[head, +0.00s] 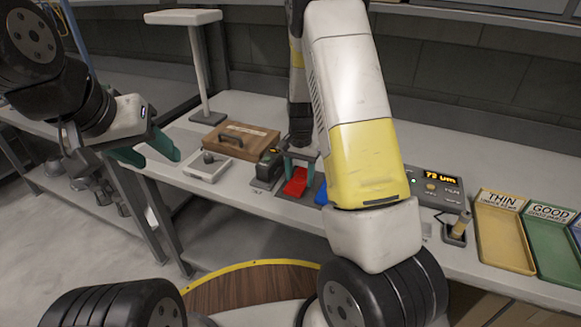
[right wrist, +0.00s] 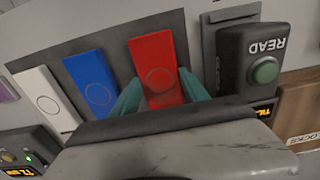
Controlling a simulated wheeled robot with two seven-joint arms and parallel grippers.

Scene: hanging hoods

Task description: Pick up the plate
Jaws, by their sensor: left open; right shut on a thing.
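A red plate (head: 295,182) with a round mark lies near the front of the bench. In the right wrist view the red plate (right wrist: 156,68) stands between the two teal fingers of my right gripper (right wrist: 160,95), which is shut on its sides. In the head view my right gripper (head: 300,166) is over the plate, partly hidden by its own arm. I cannot tell whether the plate is clear of the surface. A blue plate (right wrist: 89,82) and a white plate (right wrist: 45,98) lie beside it. My left gripper (head: 150,155) is open and empty at the bench's left end.
A device marked READ (right wrist: 255,60) with a green button stands close beside the red plate. A wooden case (head: 245,138), a small white scale-like tray (head: 208,166), a gauge box (head: 437,188) and sorting trays, yellow (head: 502,240) and green (head: 553,250), occupy the bench.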

